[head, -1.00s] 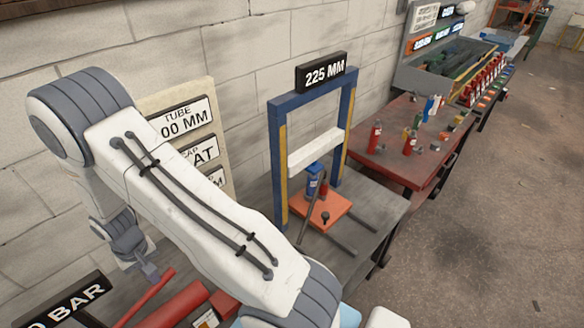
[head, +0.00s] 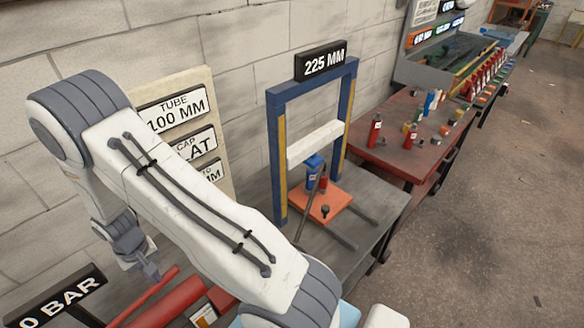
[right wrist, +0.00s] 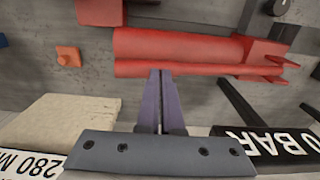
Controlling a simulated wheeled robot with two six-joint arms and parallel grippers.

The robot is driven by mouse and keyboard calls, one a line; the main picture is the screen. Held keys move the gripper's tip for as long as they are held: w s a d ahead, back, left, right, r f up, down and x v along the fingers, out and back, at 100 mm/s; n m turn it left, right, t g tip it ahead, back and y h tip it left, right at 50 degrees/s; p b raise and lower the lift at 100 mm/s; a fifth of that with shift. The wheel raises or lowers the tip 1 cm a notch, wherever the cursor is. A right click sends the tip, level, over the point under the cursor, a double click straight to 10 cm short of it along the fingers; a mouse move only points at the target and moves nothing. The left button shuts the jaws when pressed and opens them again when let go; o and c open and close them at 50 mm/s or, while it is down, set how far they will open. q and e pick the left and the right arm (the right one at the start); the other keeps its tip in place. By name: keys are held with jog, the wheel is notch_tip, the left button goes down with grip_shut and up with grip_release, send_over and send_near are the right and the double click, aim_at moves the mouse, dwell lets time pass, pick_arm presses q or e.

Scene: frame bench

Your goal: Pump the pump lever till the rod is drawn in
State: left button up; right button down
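The pump is a red cylinder at the lower left of the head view (head: 178,306) and across the top of the right wrist view (right wrist: 180,45). Its lever is a thinner red bar beside the cylinder (head: 150,294), lying along its near side in the right wrist view (right wrist: 210,70). My right gripper (head: 152,277) is by the lever's end; its two purple fingers (right wrist: 160,74) are close together with the tips at the lever's edge. I cannot tell whether they grip it. I cannot single out the rod. My left gripper is out of view.
A blue press frame (head: 275,150) signed 225 MM stands on the grey bench, with an orange plate (head: 335,202) and a blue cylinder (head: 314,164). A sign ending in 0 BAR (head: 62,297) stands at lower left. A red table (head: 425,165) lies beyond. My arm blocks the middle.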

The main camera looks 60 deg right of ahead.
aim_at(161, 285)
notch_tip(161, 285, down, 5)
jog(key=b, duration=0.3)
jog(key=shift+f, duration=0.15)
notch_tip(161, 285, up, 9)
jog(key=p, duration=0.6)
jog(key=shift+p, duration=0.35)
jog(key=shift+f, duration=0.15)
notch_tip(161, 285, down, 8)
jog(key=b, duration=0.6)
jog(key=shift+f, duration=0.1)
notch_tip(161, 285, up, 8)
jog(key=p, duration=0.6)
